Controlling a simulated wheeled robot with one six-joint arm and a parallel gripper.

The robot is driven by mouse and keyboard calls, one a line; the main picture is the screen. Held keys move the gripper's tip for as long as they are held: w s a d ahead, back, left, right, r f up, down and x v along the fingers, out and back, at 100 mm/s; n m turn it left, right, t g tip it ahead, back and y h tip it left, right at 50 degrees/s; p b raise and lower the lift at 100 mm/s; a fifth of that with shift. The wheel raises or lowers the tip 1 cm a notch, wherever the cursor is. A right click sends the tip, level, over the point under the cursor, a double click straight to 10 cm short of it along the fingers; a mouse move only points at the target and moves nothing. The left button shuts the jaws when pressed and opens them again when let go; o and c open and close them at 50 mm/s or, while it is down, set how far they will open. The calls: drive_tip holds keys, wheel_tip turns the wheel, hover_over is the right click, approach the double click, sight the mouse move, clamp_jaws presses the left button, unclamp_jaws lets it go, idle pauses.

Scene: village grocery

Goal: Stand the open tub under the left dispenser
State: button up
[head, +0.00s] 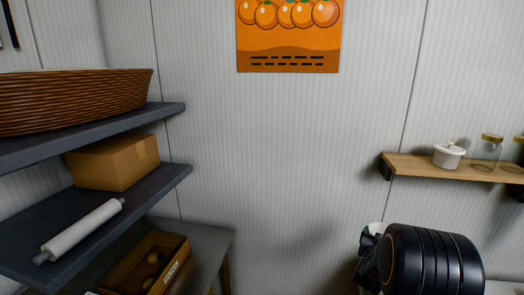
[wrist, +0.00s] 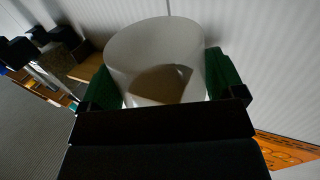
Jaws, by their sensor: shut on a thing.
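The open tub (wrist: 150,50) is a whitish, round-walled vessel. It fills the upper middle of the wrist view, with a brown patch showing inside its rim or through its wall. My gripper (wrist: 163,80) is shut on the tub, one green-padded finger on each side. In the head view, my gripper (head: 367,250) is at the lower right, mostly hidden behind my black arm. A small white part of the tub (head: 377,228) shows above it. I cannot make out the left dispenser in either view.
Dark shelves (head: 160,178) at left hold a wicker basket (head: 75,98), a cardboard box (head: 115,162) and a rolling pin (head: 82,230). A wooden crate (head: 178,262) stands below. A wall shelf (head: 430,167) at right holds a white pot (head: 448,155) and jars (head: 487,150).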

drive_tip(key=s+a+f+n+t+y, duration=0.1)
drive_tip(key=a+f+y, duration=0.3)
drive_tip(key=a, duration=0.5)
drive_tip(key=s+a+f+n+t+y, duration=0.1)
drive_tip(key=a+f+n+t+y, duration=0.1)
drive_tip(key=a+f, duration=0.6)
drive_tip(key=s+a+f+n+t+y, duration=0.1)
drive_tip(key=a+f+n+y, duration=0.4)
drive_tip(key=a, duration=0.5)
drive_tip(key=shift+s+a+f+y+b, duration=0.35)
drive_tip(key=shift+a+f+b, duration=0.1)
drive_tip(key=shift+f, duration=0.45)
